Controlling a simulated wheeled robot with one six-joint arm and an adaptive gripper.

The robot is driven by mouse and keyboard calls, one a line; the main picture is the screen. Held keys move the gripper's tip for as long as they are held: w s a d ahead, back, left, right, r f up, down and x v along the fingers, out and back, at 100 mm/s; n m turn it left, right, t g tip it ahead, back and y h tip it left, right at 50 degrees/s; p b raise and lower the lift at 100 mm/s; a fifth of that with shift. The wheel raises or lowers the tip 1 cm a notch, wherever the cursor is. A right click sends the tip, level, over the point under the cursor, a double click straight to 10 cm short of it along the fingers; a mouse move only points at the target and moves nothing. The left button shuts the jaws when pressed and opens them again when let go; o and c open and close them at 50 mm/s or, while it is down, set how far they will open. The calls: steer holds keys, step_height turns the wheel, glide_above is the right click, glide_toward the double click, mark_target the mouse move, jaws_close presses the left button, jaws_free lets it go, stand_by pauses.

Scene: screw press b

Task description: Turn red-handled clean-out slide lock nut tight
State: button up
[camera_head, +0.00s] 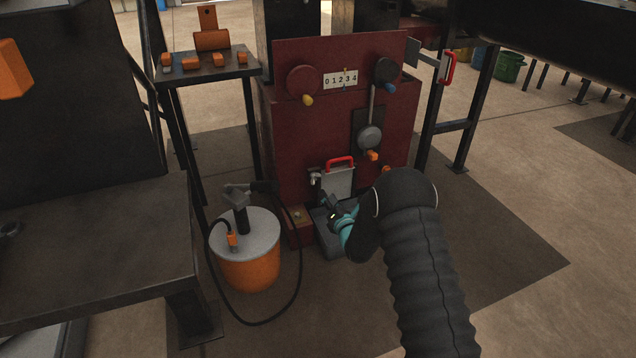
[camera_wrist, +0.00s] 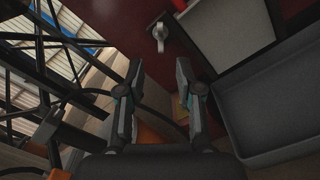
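The red-handled slide is a light grey plate (camera_head: 338,183) low on the dark red press, with a red handle (camera_head: 340,162) on top. A small silver lock nut (camera_head: 314,179) sits at the plate's left edge; its wing-like end shows in the wrist view (camera_wrist: 158,36). In the wrist view the slide plate (camera_wrist: 225,30) is to the right of the nut. My gripper (camera_head: 335,211) is below the nut, near the grey tray. In the wrist view my gripper (camera_wrist: 158,70) is open and empty, its fingers apart, with the nut beyond the fingertips, not touched.
A dark grey tray (camera_wrist: 272,110) lies right of my fingers in the wrist view. An orange drum (camera_head: 249,272) with a grey lid and black hose stands left of the press. Another red handle (camera_head: 449,68) is at the upper right. Floor at right is clear.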

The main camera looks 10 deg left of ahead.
mark_target(317, 180)
steer(key=x, duration=1)
steer(key=shift+b, duration=0.4)
jaws_close()
